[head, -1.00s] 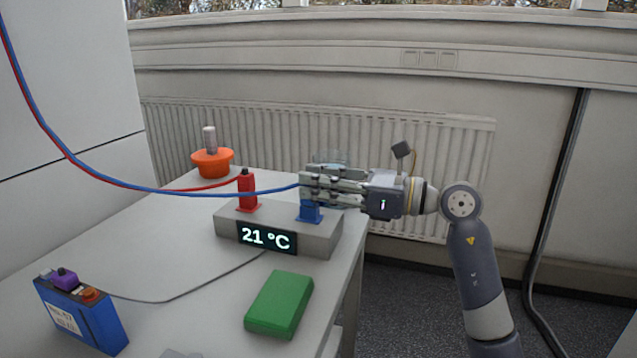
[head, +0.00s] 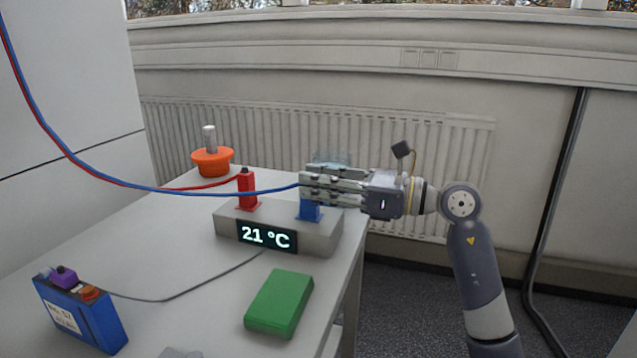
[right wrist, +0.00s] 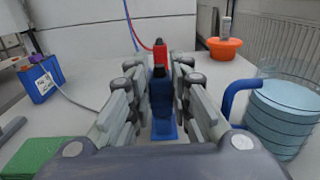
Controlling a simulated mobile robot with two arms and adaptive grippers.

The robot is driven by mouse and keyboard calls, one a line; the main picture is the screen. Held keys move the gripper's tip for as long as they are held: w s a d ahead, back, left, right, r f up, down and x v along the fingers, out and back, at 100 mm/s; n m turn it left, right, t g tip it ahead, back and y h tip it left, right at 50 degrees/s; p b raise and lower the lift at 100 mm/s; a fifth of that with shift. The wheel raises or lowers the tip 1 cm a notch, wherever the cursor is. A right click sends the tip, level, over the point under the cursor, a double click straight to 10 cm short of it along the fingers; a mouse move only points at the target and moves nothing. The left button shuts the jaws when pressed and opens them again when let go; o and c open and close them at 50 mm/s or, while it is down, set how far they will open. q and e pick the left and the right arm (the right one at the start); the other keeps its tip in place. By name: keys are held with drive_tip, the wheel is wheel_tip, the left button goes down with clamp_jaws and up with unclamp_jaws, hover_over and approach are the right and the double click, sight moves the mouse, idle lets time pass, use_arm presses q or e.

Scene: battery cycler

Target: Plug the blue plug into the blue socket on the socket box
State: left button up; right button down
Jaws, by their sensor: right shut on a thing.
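The grey socket box (head: 322,240) stands on the table and its display reads 21 °C. The blue socket (head: 309,212) is on its right end and also shows in the right wrist view (right wrist: 165,132). My right gripper (head: 306,187) reaches in from the right, level, just above that socket. It is shut on the blue plug (right wrist: 161,92), which stands upright between the fingers, directly over the blue socket. The fingers hide the plug in the head view, so I cannot tell how deep it sits.
A red plug (head: 246,187) stands on the box's left end. A blue battery (head: 85,318), a green block (head: 279,304) and an orange bowl (head: 212,162) are on the table. A light-blue container (right wrist: 285,112) stands beside the gripper. Red and blue cables hang from the upper left.

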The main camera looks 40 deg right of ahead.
drive_tip(key=c, duration=1.4)
unclamp_jaws()
drive_tip(key=shift+o, duration=0.2)
drive_tip(key=v, duration=1.2)
